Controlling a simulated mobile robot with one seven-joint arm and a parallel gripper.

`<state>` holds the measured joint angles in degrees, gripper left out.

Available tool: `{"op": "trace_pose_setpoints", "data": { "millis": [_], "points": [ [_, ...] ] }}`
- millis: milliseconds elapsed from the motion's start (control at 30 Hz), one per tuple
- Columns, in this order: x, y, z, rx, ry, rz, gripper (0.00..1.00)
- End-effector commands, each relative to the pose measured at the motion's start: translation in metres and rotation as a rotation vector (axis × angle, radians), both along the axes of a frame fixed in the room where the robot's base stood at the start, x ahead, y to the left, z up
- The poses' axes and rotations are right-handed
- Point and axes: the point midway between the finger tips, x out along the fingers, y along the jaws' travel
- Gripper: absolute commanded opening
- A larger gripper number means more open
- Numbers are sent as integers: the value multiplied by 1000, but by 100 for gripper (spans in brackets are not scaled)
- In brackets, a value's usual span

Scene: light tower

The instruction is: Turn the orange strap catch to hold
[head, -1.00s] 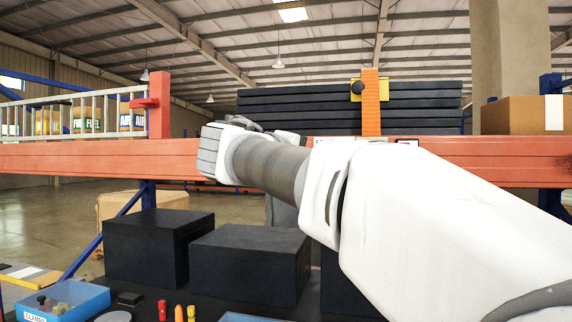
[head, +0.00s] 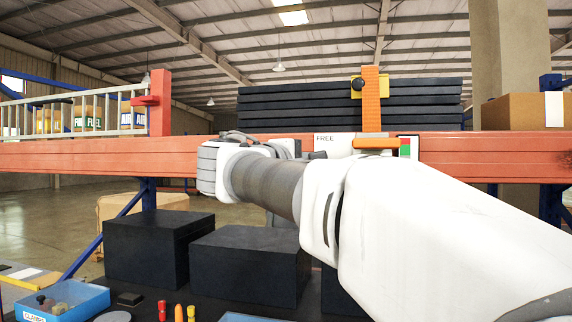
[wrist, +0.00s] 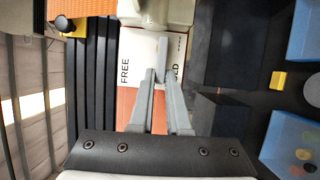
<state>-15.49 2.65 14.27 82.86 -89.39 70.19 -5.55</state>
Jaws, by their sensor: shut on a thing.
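The orange strap catch (head: 376,143) shows as a short level bar on the orange beam, just below the upright orange strap (head: 371,100). A white plate marked FREE (head: 335,142) is behind it. In the wrist view the plate (wrist: 135,50) reads FREE on the left and a partly hidden word ending in LD on the right. My gripper (wrist: 160,75) is over this plate, its fingers close together around a narrow grey piece (wrist: 162,52). How this piece joins the catch is hidden. In the head view my arm hides the fingertips.
Dark stacked panels (head: 345,105) stand behind the orange beam (head: 470,150). A cardboard box (head: 515,113) sits at the right. Black boxes (head: 250,262) and a blue bin (head: 80,297) are below. A red post with a railing (head: 160,103) stands at the left.

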Motion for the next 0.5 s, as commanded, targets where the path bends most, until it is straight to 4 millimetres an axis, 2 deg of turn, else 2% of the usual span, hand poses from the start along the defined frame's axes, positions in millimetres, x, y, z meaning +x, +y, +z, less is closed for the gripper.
{"op": "trace_pose_setpoints", "data": {
  "millis": [33,100,367,500],
  "points": [
    [0,0,0,-2,1,-1,20],
    [0,0,0,-1,1,-1,28],
    [0,0,0,0,0,-1,28],
    [-7,6,-1,1,-1,1,28]
  ]
}}
